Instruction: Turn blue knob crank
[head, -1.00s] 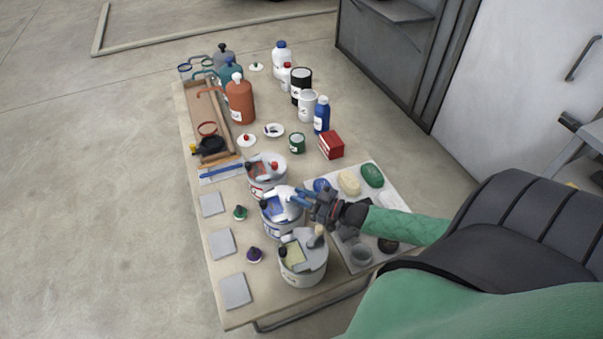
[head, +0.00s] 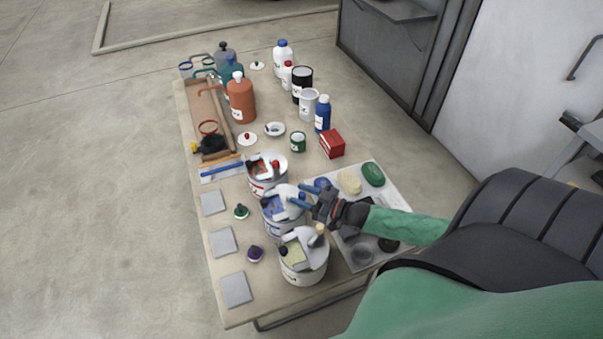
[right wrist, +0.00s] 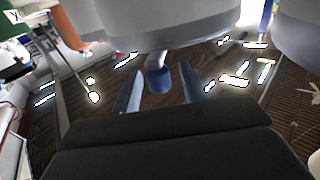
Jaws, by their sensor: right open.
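The blue-marked white tub (head: 285,228) stands in the middle of a row of three tubs, with a pale plate and a blue patch on top. The blue knob (right wrist: 158,80) shows in the right wrist view as a short blue cylinder under a pale round body. My right gripper (head: 307,194) reaches in from the right at the tub's right rim. Its two blue fingers (right wrist: 159,92) are apart, one each side of the knob, with visible gaps. Contact with the knob is not visible. In the head view the fingers partly hide the knob area. My left gripper is out of view.
A red-marked tub (head: 266,184) and a cream-topped tub (head: 303,267) stand close on either side. A grey tray (head: 340,181) with soaps lies under my right forearm. Bottles, cans and a wooden tray (head: 196,105) fill the far table; bare floor lies left.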

